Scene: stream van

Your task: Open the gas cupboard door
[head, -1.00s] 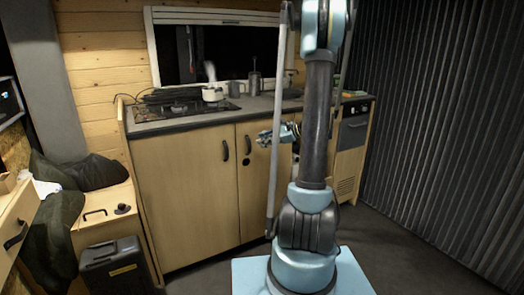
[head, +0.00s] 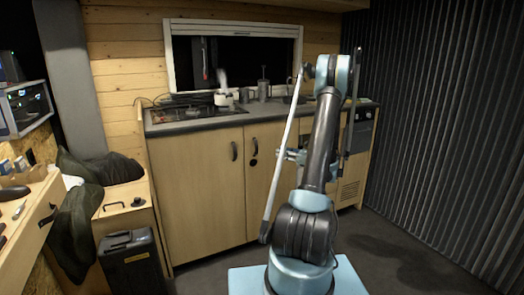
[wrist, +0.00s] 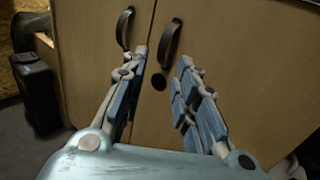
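The wooden kitchen unit has two doors side by side, and no label shows which is the gas cupboard. The left door (head: 200,195) has a dark curved handle (head: 234,151) near its right edge. The right door (head: 262,200) has a similar handle (head: 254,147) near its left edge, with a round black spot (wrist: 159,82) below it. Both doors look shut. My gripper (wrist: 163,58) is open and empty in the wrist view. Its fingers point at the doors, with the right door's handle (wrist: 170,43) just beyond the gap; contact cannot be told. My arm partly hides the gripper in the head view.
The worktop (head: 195,124) carries a hob and a white pot (head: 224,98). Floor is clear at right.

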